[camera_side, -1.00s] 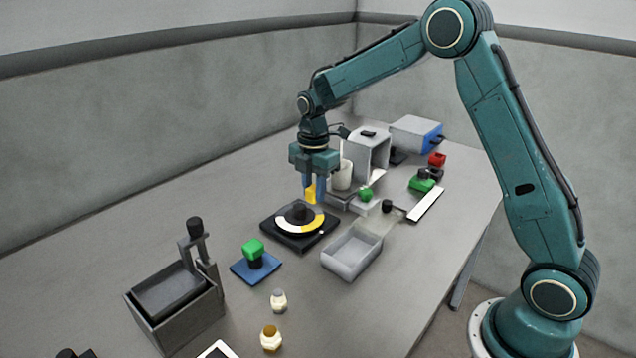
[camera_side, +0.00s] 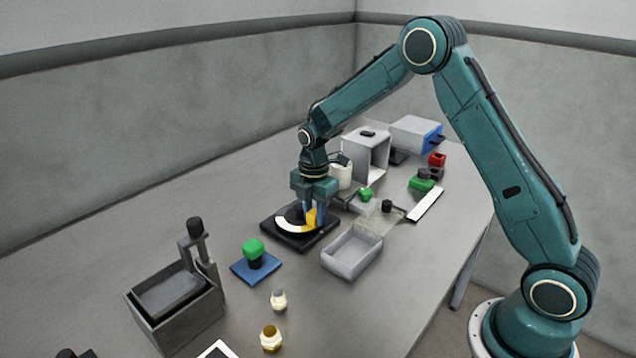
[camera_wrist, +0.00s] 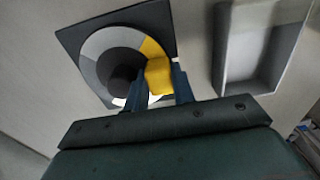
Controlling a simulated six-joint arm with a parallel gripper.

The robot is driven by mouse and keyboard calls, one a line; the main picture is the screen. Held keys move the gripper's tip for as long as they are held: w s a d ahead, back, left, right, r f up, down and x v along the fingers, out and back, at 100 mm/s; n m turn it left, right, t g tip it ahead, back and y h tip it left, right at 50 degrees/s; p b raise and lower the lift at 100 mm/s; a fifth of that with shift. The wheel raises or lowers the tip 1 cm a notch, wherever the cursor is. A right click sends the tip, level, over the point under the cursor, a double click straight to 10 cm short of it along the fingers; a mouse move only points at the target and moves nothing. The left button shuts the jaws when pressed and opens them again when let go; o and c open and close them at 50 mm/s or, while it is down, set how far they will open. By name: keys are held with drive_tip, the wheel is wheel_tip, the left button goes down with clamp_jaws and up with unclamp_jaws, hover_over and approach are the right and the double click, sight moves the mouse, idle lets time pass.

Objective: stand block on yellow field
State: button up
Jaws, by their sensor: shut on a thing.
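My gripper (camera_side: 314,218) is shut on a yellow block (camera_wrist: 159,76), which also shows between the fingers in the side view (camera_side: 311,217). The block is at the dial (camera_side: 272,224), a dark square plate with a ring of white, grey and yellow fields around a black hub. In the wrist view the yellow field (camera_wrist: 151,48) runs up to the block's far edge. The block covers part of the ring there. I cannot tell whether its underside touches the field.
A grey open tray (camera_side: 352,254) lies just right of the dial. A green-topped piece (camera_side: 254,249) stands on a blue plate in front. A dark grey box (camera_side: 175,300) is at the front left. A white cup (camera_side: 341,177) stands close behind my gripper.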

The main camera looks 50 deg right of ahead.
sight(314, 212)
drive_tip(key=shift+f, duration=0.1)
drive_tip(key=o, duration=0.7)
wheel_tip(314, 212, up, 12)
drive_tip(key=shift+r, duration=0.15)
idle(0.5)
idle(0.5)
